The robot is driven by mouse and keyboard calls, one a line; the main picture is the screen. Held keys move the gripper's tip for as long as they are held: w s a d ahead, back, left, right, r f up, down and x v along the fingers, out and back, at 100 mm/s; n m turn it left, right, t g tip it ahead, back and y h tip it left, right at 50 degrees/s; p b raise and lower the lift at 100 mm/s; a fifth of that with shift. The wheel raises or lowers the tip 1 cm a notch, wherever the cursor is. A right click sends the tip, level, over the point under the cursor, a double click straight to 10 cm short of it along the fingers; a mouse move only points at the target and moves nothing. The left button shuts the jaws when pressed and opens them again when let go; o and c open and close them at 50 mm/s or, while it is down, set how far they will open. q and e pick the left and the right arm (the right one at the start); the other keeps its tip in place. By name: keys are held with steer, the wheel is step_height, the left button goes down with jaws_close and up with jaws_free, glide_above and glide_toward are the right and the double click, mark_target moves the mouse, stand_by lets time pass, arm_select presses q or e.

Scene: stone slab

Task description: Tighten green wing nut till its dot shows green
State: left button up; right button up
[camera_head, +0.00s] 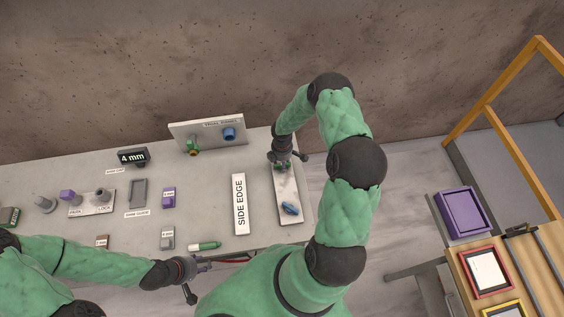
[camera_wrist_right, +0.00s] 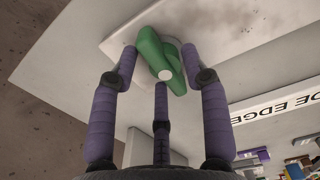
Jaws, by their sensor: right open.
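The green wing nut (camera_wrist_right: 160,56) sits on a pale plate in the right wrist view, with a round whitish dot (camera_wrist_right: 165,75) on its near end. My right gripper (camera_wrist_right: 160,68) is open, its purple fingers spread around the nut with visible gaps. In the head view my right gripper (camera_head: 281,163) is over the far end of the side plate (camera_head: 284,189) and hides most of that nut. A blue wing nut (camera_head: 290,208) is at the plate's near end. Another green wing nut (camera_head: 192,150) is on the upright panel. My left gripper (camera_head: 198,276) is open and empty at the slab's front edge.
The upright panel (camera_head: 207,124) at the back also bears a blue knob (camera_head: 229,134). The "SIDE EDGE" label (camera_head: 239,204) lies left of the side plate. A green-and-white marker (camera_head: 204,246) lies near the front. A "4 mm" display (camera_head: 133,157) and small blocks stand left.

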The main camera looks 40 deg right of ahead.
jaws_close()
steer(key=shift+f+m+b, duration=0.15)
steer(key=shift+m+b, duration=0.45)
steer(key=shift+b, duration=0.4)
steer(key=m+b, duration=0.4)
steer(key=shift+s+b, duration=0.1)
steer(key=shift+b, duration=0.2)
steer(key=shift+m+b, duration=1.6)
steer(key=shift+m, duration=0.1)
